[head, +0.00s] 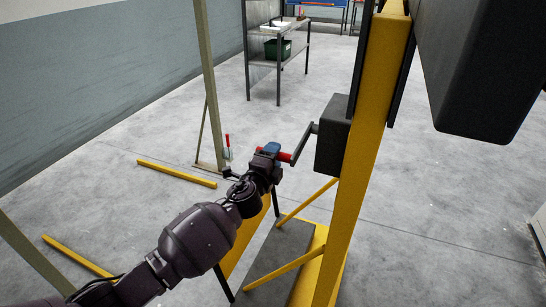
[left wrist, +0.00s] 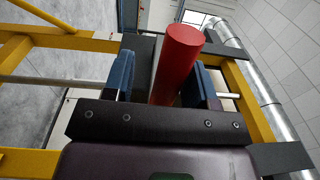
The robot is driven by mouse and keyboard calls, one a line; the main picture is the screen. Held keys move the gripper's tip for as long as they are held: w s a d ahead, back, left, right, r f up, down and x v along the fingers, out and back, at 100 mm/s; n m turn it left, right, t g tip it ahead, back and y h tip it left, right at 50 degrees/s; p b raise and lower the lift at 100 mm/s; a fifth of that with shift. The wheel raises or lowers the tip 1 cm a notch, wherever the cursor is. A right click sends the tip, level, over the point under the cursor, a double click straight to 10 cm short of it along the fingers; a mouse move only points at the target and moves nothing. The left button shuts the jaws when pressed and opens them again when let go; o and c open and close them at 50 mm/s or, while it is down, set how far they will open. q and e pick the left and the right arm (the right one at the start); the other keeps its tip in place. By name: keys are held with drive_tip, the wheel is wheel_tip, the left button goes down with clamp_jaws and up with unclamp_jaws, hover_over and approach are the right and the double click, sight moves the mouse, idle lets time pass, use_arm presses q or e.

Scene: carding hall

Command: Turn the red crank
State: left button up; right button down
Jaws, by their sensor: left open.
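The red crank handle (head: 285,156) sticks out to the left from a grey crank arm (head: 302,143), which joins a dark box (head: 331,135) on a yellow post (head: 372,130). My left gripper (head: 271,151) is at the free end of the red handle, its blue finger pads partly hiding it. In the left wrist view, the red handle (left wrist: 178,62) stands between the two open fingers, nearer the right one. A gap shows on the left side; I cannot tell whether the right pad touches it. My right gripper is out of view.
A small red-handled clamp (head: 228,146) stands just left of my gripper. Yellow bars (head: 177,173) lie on the floor to the left. A metal table (head: 279,60) with a green bin (head: 277,48) stands behind. Open concrete floor lies between.

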use_arm(q)
drive_tip(key=v, duration=1)
drive_tip(key=shift+s+a, duration=0.15)
drive_tip(key=shift+s, duration=0.25)
drive_tip(key=shift+f, duration=0.1)
